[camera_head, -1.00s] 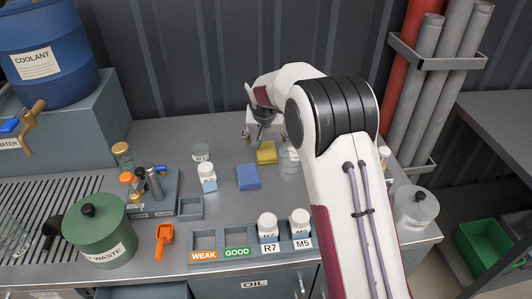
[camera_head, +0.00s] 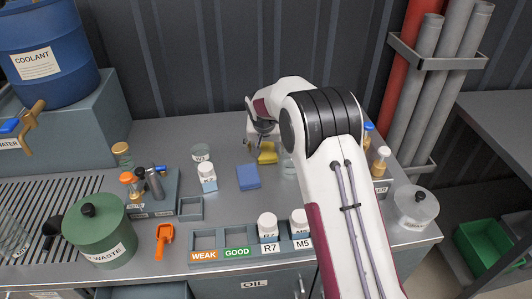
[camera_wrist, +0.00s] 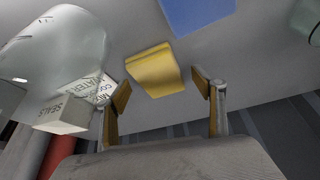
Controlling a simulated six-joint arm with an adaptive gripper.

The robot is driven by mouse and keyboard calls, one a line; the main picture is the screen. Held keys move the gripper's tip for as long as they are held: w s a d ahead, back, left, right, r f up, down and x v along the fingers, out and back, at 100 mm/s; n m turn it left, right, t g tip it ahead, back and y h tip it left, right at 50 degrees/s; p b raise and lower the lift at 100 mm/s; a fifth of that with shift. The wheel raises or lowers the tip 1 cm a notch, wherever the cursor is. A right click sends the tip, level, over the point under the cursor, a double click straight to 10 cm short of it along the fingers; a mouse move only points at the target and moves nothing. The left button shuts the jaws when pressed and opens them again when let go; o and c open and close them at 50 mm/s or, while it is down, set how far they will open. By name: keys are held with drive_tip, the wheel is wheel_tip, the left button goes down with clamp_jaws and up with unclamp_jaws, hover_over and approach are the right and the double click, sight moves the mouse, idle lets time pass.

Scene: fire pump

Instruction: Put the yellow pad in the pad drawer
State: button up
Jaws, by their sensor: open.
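The yellow pad (camera_head: 267,153) lies flat on the grey bench top, just behind and right of the blue pad (camera_head: 248,177). In the wrist view the yellow pad (camera_wrist: 154,70) lies ahead of the gap between my fingertips, with the blue pad (camera_wrist: 198,12) beyond it. My gripper (camera_wrist: 162,84) is open and empty. In the head view my gripper (camera_head: 262,148) is at the yellow pad, partly hidden by its own wrist; contact cannot be told. No drawer labelled for pads is readable; a drawer front marked OIL (camera_head: 255,283) shows at the bench's front edge.
A clear vessel (camera_wrist: 55,45) and small labelled boxes (camera_wrist: 75,108) stand close left of my fingers in the wrist view. A white-capped bottle (camera_head: 207,177), a green waste pot (camera_head: 100,235) and a sorting rack (camera_head: 208,243) stand on the bench. The wall is close behind.

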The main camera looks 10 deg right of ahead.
sight(266, 151)
idle(0.4)
drive_tip(key=c, duration=1.1)
drive_tip(key=shift+o, duration=0.2)
wheel_tip(266, 151, up, 10)
idle(0.4)
